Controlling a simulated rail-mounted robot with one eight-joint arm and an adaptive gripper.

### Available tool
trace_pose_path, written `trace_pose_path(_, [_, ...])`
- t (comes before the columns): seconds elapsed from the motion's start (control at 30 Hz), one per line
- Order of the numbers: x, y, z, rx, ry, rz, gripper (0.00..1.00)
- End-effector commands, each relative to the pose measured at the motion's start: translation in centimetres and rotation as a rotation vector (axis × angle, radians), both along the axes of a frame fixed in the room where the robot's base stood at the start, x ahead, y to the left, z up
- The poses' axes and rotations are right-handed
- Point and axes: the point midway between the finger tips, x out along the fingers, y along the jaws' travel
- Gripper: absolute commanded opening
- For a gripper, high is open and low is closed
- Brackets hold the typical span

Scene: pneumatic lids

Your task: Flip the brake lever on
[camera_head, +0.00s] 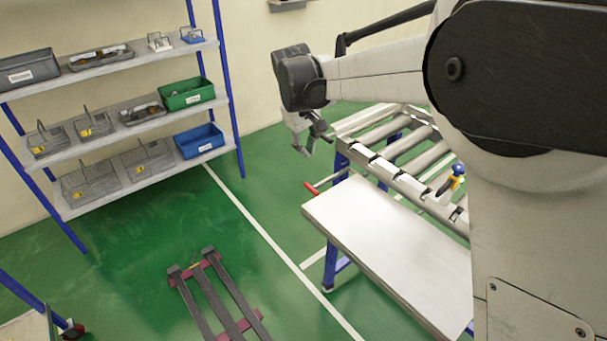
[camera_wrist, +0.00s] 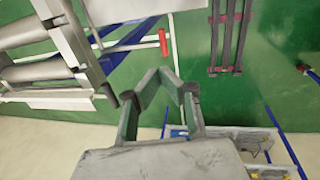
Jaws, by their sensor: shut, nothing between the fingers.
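A lever with a red handle (camera_head: 311,188), the likely brake lever, sticks out to the left from the side of the roller conveyor's frame, beside the white table. The same red handle (camera_wrist: 163,42) shows in the wrist view above the fingertips. The lever's pivot is hard to make out.
The roller conveyor (camera_head: 398,180) and white table (camera_head: 375,235) stand below and right of my gripper. A shelf (camera_head: 130,130) with bins is at left. A dark pallet-like frame (camera_head: 215,295) lies on the green floor, which is otherwise mostly open here.

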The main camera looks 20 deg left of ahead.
Motion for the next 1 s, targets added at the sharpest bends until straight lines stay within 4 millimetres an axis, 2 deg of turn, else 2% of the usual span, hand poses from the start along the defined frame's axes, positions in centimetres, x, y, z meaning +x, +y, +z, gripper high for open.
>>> trace_pose_path(0.43, [0.1,0.4,-0.3,-0.004,0.001,0.006,0.00])
trace_pose_path(0.57, [0.2,0.4,-1.0,-0.004,0.001,0.006,0.00])
trace_pose_path(0.67, [0.4,0.3,-2.2,-0.003,0.001,0.006,0.00])
trace_pose_path(1.0, [1.5,-0.2,-8.3,-0.004,0.001,0.007,0.00])
